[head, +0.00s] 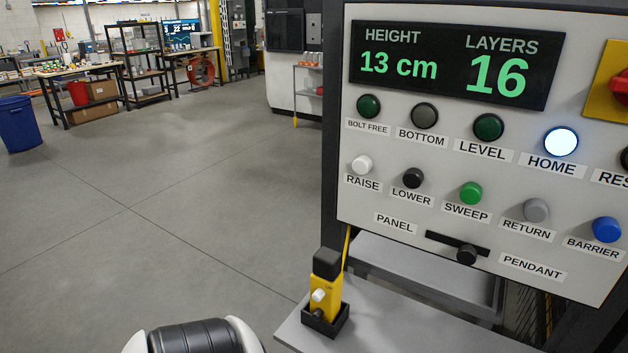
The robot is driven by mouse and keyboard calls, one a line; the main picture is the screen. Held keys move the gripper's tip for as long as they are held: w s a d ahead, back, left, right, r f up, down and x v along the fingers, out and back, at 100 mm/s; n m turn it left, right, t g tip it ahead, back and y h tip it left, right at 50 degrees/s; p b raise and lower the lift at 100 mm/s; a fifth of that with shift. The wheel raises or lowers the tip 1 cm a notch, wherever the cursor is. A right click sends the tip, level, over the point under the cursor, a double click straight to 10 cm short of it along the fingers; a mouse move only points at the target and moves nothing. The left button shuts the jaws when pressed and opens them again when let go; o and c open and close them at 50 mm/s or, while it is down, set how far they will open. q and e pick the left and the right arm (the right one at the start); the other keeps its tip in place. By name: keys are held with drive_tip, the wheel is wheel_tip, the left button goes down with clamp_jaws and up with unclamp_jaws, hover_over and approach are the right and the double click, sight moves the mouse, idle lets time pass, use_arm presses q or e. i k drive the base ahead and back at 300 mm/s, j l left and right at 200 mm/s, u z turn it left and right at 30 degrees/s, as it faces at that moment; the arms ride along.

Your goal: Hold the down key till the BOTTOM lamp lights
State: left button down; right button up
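The control panel (400,215) fills the right of the head view. Its BOTTOM lamp (424,115) is dark grey and unlit. The black LOWER button (412,178) sits below it, beside the white RAISE button (361,165). A yellow pendant (325,305) with a white button (319,295) and a dark button below it stands upright in a black holder. A black selector knob (467,254) sits between the PANEL and PENDANT labels; its setting is hard to tell. The display (450,65) reads HEIGHT 13 cm, LAYERS 16. Neither gripper is in view.
The HOME lamp (561,141) is lit white; BOLT FREE (368,106) and LEVEL (488,127) are dark green. The pendant's holder stands on a grey shelf (390,325). A white and black part of mine shows at the bottom edge. Open floor lies left.

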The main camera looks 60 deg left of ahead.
sight(319, 313)
drive_tip(key=u, duration=1.8)
